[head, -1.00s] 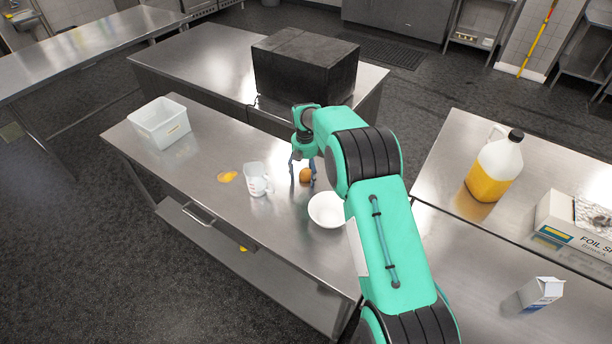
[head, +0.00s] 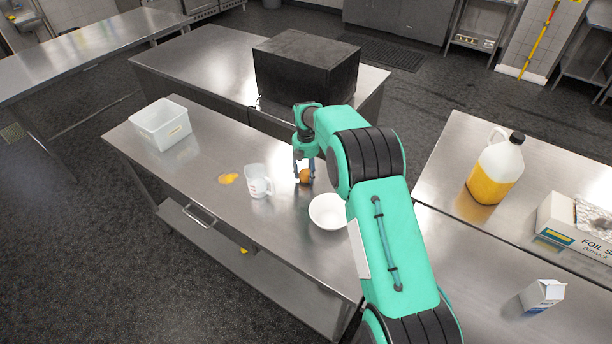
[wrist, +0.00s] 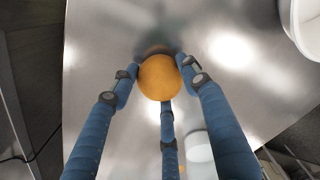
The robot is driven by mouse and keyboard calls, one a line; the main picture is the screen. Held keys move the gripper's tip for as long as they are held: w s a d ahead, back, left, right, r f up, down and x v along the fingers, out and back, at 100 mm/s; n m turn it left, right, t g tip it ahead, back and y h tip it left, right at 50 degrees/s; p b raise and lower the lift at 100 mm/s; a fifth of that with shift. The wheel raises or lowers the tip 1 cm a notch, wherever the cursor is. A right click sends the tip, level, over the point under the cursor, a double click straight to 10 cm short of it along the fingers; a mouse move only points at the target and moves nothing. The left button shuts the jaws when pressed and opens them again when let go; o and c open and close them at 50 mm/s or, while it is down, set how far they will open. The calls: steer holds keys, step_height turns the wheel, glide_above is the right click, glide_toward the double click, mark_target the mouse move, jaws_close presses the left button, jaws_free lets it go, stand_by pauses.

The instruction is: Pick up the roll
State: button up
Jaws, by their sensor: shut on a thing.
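The roll (head: 305,176) is a round, golden-brown piece on the metal table, between the white measuring jug and the white bowl. My gripper (head: 304,180) points down over it, with its blue fingers around the roll. In the wrist view the roll (wrist: 159,77) sits between the fingertips of my gripper (wrist: 160,78), which is shut on it. Fingers touch it at the left, right and near side. I cannot tell whether the roll is clear of the table.
A white measuring jug (head: 257,181) stands left of the roll and a white bowl (head: 327,212) stands to its right. A yellow-orange item (head: 228,178) lies flat farther left. A white bin (head: 161,124) stands at the table's left end. A black box (head: 305,66) is behind.

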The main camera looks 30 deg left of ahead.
mark_target(306, 171)
step_height(306, 171, up, 9)
steer(key=shift+f, duration=0.1)
stand_by(0.3)
